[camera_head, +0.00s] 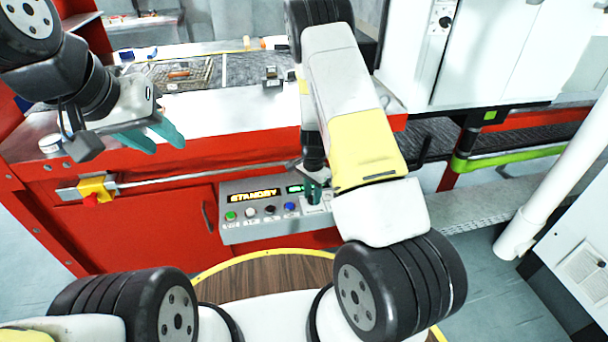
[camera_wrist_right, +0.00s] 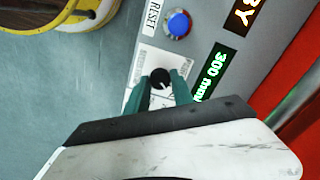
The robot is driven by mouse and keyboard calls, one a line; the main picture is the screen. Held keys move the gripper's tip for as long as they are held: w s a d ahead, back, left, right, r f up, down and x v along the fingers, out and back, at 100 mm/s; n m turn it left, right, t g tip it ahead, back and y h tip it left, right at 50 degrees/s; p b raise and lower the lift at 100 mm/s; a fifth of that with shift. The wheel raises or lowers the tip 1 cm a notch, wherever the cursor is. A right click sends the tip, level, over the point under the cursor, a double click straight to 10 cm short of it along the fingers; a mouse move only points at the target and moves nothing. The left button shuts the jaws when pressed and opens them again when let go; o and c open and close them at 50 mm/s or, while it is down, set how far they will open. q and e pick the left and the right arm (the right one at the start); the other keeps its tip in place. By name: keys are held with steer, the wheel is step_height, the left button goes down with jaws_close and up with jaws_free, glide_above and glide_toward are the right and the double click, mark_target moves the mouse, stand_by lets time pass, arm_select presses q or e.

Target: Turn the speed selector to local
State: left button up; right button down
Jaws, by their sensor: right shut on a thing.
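The speed selector (camera_wrist_right: 160,78) is a small black knob on a white label plate, clear in the right wrist view. My right gripper (camera_wrist_right: 164,84) is shut on it, with one green finger on each side. In the head view my right gripper (camera_head: 315,190) is at the right part of the grey control panel (camera_head: 262,232), and the arm partly covers the selector. The words on the selector's plate are too small to read. My left gripper (camera_head: 158,138) has its green fingers apart and is empty, above the red machine's front edge.
A metal rod (camera_head: 180,179) with a yellow block (camera_head: 97,188) runs along the red front. A white post (camera_head: 550,170) stands at right.

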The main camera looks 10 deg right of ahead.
mark_target(312, 198)
steer(key=shift+a, duration=0.1)
stand_by(0.3)
steer(key=c, duration=1.1)
jaws_free()
steer(key=shift+r, duration=0.1)
step_height(312, 198, up, 8)
steer(key=shift+f, duration=0.15)
